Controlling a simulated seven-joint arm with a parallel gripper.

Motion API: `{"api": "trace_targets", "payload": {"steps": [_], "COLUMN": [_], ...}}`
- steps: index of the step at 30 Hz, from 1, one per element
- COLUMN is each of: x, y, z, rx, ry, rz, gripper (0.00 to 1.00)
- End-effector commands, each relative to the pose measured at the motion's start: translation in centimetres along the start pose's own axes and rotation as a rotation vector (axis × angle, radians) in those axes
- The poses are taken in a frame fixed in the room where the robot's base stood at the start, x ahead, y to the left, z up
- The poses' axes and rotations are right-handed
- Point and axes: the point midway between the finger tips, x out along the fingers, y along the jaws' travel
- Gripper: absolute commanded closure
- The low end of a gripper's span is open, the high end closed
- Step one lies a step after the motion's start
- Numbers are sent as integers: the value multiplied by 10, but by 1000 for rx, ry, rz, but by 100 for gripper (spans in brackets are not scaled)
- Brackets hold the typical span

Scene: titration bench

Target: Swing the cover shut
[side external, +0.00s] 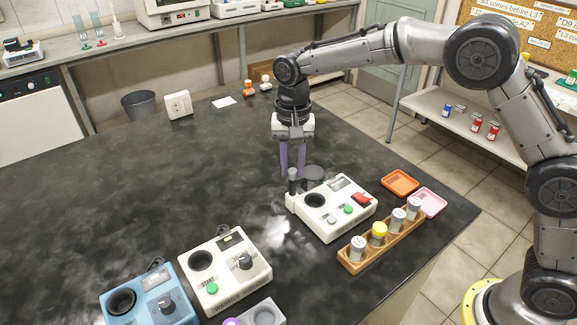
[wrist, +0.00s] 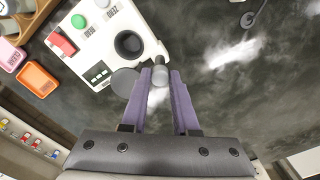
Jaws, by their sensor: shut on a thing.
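The cover (side external: 314,172) is a dark round disc at the back edge of a white device (side external: 334,225). The device's dark round well (side external: 315,200) is uncovered. In the wrist view the cover (wrist: 124,82) lies beside the well (wrist: 129,44), partly behind my left finger. An upright grey peg (side external: 293,184) stands at the device's back left corner. My gripper (side external: 293,172) points down with its purple fingers shut on this peg, whose rounded top (wrist: 160,74) shows between the fingertips (wrist: 161,78) in the wrist view. How peg and cover join is hidden.
A wooden rack (side external: 366,256) of capped vials stands in front of the device. An orange tray (side external: 400,182) and a pink tray (side external: 431,201) are at right. A white warmer (side external: 226,275) and a blue device (side external: 149,303) stand front left.

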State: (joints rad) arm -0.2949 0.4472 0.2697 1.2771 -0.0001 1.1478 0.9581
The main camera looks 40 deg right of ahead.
Motion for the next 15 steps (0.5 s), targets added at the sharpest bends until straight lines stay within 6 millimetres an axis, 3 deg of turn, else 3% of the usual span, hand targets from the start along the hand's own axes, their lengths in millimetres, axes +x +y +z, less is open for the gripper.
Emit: {"api": "trace_targets", "payload": {"steps": [15], "x": [-1], "y": [-1], "z": [0], "rx": [652], "ry": [0], "rz": [-2], "gripper": [100]}}
